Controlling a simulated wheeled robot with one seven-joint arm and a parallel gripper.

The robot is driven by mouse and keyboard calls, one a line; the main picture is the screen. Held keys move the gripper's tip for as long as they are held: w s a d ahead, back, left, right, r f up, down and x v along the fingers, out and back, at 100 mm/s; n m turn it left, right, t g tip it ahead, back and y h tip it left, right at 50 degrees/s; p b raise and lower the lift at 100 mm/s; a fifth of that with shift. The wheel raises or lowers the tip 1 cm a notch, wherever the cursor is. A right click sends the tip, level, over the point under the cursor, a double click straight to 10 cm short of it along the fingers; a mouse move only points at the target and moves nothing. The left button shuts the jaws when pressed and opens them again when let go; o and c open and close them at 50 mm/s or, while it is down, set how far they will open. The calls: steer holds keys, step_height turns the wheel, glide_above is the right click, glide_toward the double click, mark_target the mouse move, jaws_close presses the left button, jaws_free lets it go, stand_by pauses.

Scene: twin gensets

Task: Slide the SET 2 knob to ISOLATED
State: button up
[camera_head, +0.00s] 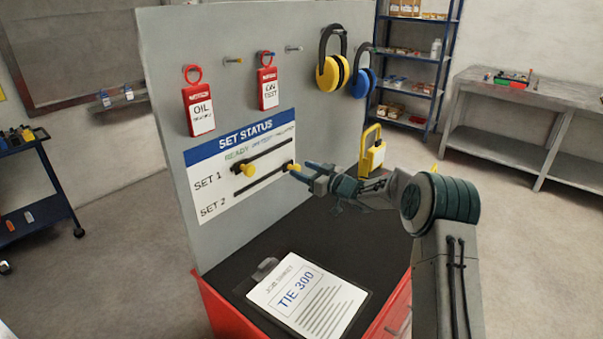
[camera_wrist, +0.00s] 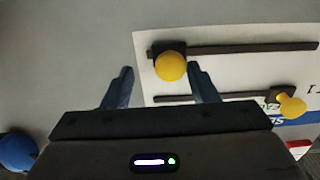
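The SET STATUS board (camera_head: 222,200) has two dark slots on the upright grey panel. The SET 2 knob (camera_head: 290,165) is yellow and sits at the right end of the lower slot, on the ISOLATED side. In the wrist view, which is turned round, the SET 2 knob (camera_wrist: 171,67) is at the left end of its slot. My gripper (camera_head: 299,170) is at this knob with fingers apart. The knob shows between the fingertips, close to the right finger and clear of the left one; contact is unclear. The SET 1 knob (camera_head: 248,169) is at the READY end.
Red tags (camera_head: 199,110) and ear defenders (camera_head: 333,70) hang above on the panel. A clipboard (camera_head: 308,296) lies on the dark bench top (camera_head: 235,270) below.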

steer(key=shift+s+a+f, duration=0.1)
steer(key=shift+s+a, duration=0.1)
steer(key=shift+a, duration=0.2)
steer(key=b+v, duration=0.3)
steer(key=v, duration=1.1)
steer(key=shift+w, duration=0.15)
steer(key=s+d+r+m+t+h, duration=0.2)
steer(key=s+d+r+m+h, duration=0.4)
steer(key=d+h, duration=0.45)
steer(key=s+f+m+g+h, duration=0.2)
steer(key=s+f+g, duration=0.1)
steer(key=s, duration=1.4)
steer(key=s+f+m+g+h, duration=0.2)
steer(key=s+g, duration=0.4)
steer(key=s, duration=1.2)
steer(key=shift+f+m+g, duration=0.3)
steer(key=shift+f+m, duration=0.1)
steer(key=shift+f, duration=0.1)
